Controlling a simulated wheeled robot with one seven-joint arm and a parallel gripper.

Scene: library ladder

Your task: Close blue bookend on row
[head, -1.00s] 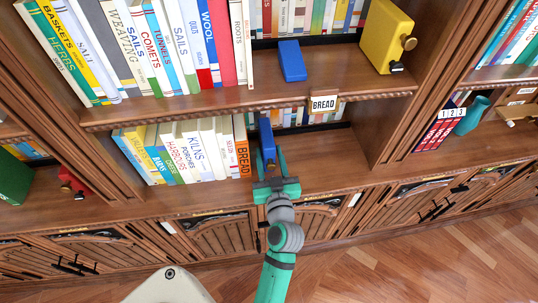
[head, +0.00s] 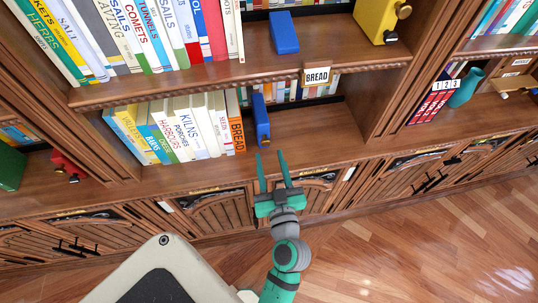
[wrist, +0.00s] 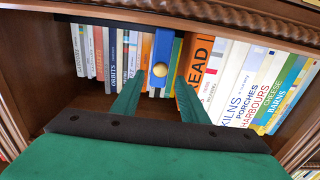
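A blue bookend (head: 261,120) with a round yellow knob stands upright on the lower shelf, at the right end of a book row (head: 190,125). The orange BREAD book (head: 236,125) ends the row; a narrow gap shows between it and the bookend. My gripper (head: 270,154) is open and empty in front of the shelf, its fingers pointing toward the bookend without touching it. In the wrist view the bookend (wrist: 160,58) shows beyond and between the two spread fingers, and the orange book (wrist: 198,60) is just right of it.
A second blue block (head: 284,33) and a yellow bookend (head: 378,20) stand on the upper shelf. A BREAD label (head: 317,75) hangs on the upper shelf's edge. The lower shelf right of the bookend is clear in front of the back books.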

